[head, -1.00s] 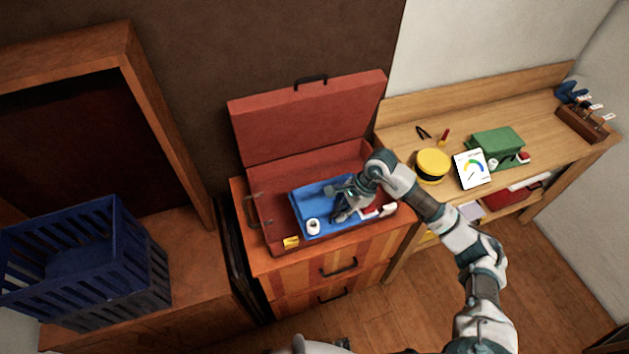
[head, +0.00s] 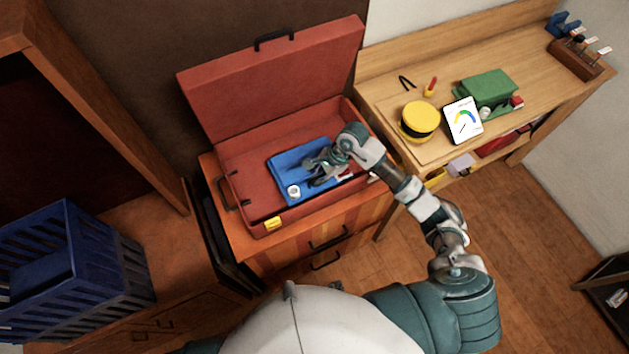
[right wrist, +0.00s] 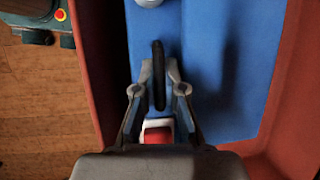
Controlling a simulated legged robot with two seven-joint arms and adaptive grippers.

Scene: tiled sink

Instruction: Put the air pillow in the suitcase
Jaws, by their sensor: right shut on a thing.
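The red suitcase (head: 240,135) stands open on a striped wooden cabinet, lid up at the back. A blue tray-like piece (head: 290,158) is inside it, with a white roll (head: 293,190) and a red-and-white item on top. I cannot tell whether any of this is the air pillow. My right gripper (head: 318,168) is over the blue piece. In the right wrist view, its fingers (right wrist: 158,92) are shut on an upright black handle (right wrist: 158,65) above the blue surface (right wrist: 215,65), between the red walls. The handle's base is hidden. My left gripper is out of view.
A slatted blue crate (head: 75,260) stands on a low wooden unit at left. Wooden floor shows in front of the bench.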

